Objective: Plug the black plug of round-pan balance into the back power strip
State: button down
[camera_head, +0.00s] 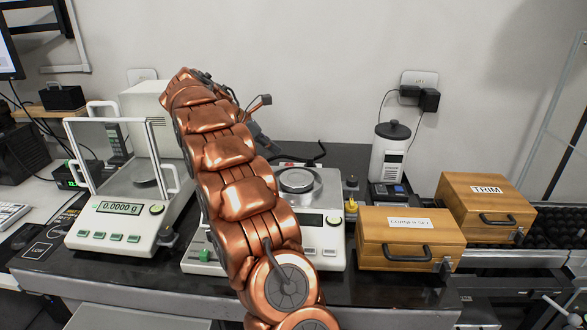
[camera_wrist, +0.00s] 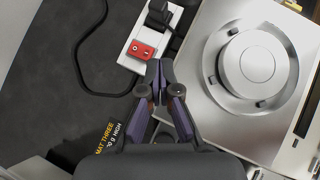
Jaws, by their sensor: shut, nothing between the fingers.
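The round-pan balance (camera_head: 331,221) stands mid-table, partly behind my arm; its round metal pan (camera_head: 297,181) shows. In the wrist view, the pan (camera_wrist: 255,66) is at the right. A white power strip (camera_wrist: 128,57) with a red switch (camera_wrist: 142,50) lies beside the balance. A black plug (camera_wrist: 158,17) is at the strip's upper end; I cannot tell whether it is fully seated or whose it is. My gripper (camera_wrist: 160,68) is shut and empty, with its tips near the strip's edge, between the strip and the balance. In the head view the strip is not clearly visible.
A black cable (camera_wrist: 78,60) loops on the dark table left of the strip. A shielded balance (camera_head: 115,225) stands at the left. Two wooden boxes, one in front (camera_head: 400,238) and one marked TRIM (camera_head: 485,207), stand at the right. A white canister (camera_head: 389,155) stands behind.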

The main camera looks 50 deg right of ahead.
aim_at(310, 164)
jog(key=b+x, duration=0.1)
jog(key=x, duration=0.9)
jog(key=shift+d, duration=0.1)
jog(key=shift+r, duration=0.1)
jog(key=shift+s+d+r+p, duration=0.2)
jog(key=shift+d+p, duration=0.25)
jog(key=shift+p, duration=0.55)
jog(key=shift+s+d+f+p, duration=0.1)
jog(key=shift+d+f+p, duration=0.1)
jog(key=shift+p, duration=0.2)
jog(key=shift+s, duration=0.15)
